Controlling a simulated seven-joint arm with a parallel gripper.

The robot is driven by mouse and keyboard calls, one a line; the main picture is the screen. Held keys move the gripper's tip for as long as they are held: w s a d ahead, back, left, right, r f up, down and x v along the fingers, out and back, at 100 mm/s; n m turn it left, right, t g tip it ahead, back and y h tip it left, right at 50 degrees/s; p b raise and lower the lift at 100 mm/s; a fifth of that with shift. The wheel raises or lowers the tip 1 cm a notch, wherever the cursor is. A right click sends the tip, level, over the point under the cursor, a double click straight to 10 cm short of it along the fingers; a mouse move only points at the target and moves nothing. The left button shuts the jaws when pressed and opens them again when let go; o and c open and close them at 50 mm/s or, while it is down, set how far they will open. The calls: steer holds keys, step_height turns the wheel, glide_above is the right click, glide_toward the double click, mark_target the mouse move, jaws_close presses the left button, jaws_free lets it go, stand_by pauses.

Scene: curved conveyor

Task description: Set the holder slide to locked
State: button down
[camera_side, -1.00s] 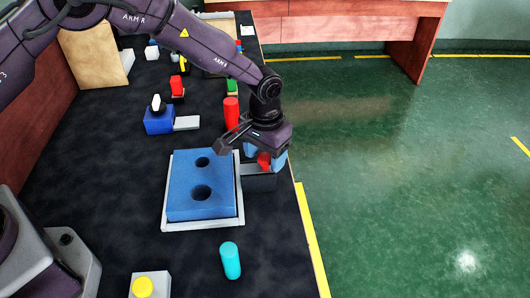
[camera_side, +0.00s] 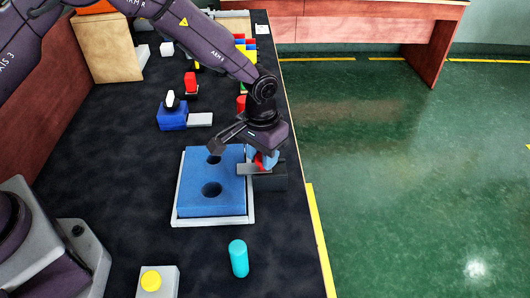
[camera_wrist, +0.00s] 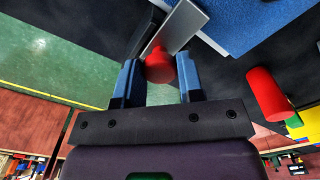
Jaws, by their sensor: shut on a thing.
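The holder slide is a flat grey plate (camera_side: 248,168) with a red knob, on a dark base (camera_side: 272,183) at the right side of the blue block (camera_side: 190,190). The plate's left end reaches over the block's right edge in the side view. In the wrist view the grey plate (camera_wrist: 187,22) runs up from the red knob (camera_wrist: 160,66). My gripper (camera_side: 262,160) is down at the slide. Its blue fingers (camera_wrist: 158,82) are shut on the knob, one on each side. The gripper partly hides the knob in the side view.
The blue block has two round holes and sits in a light grey tray (camera_side: 212,222). A cyan cylinder (camera_side: 239,258) and a yellow button (camera_side: 151,280) are in front. A red cylinder (camera_wrist: 267,95) stands close to my gripper. The table edge lies close on the right.

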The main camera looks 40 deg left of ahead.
mark_target(260, 157)
steer(key=c, duration=0.7)
jaws_free()
steer(key=shift+s+a, duration=0.15)
steer(key=shift+c, duration=0.2)
step_height(260, 157, up, 13)
steer(key=s+a+r+t, duration=0.1)
steer(key=s+a+r, duration=0.3)
steer(key=s, duration=0.4)
steer(key=s+a+r+t, duration=0.2)
steer(key=s+a+r, duration=0.3)
steer(key=s, duration=0.4)
steer(key=s+a+r+t, duration=0.2)
steer(key=s+a+r, duration=0.2)
steer(key=s+r, duration=0.2)
steer(key=shift+s+a, duration=0.4)
steer(key=shift+s, duration=0.75)
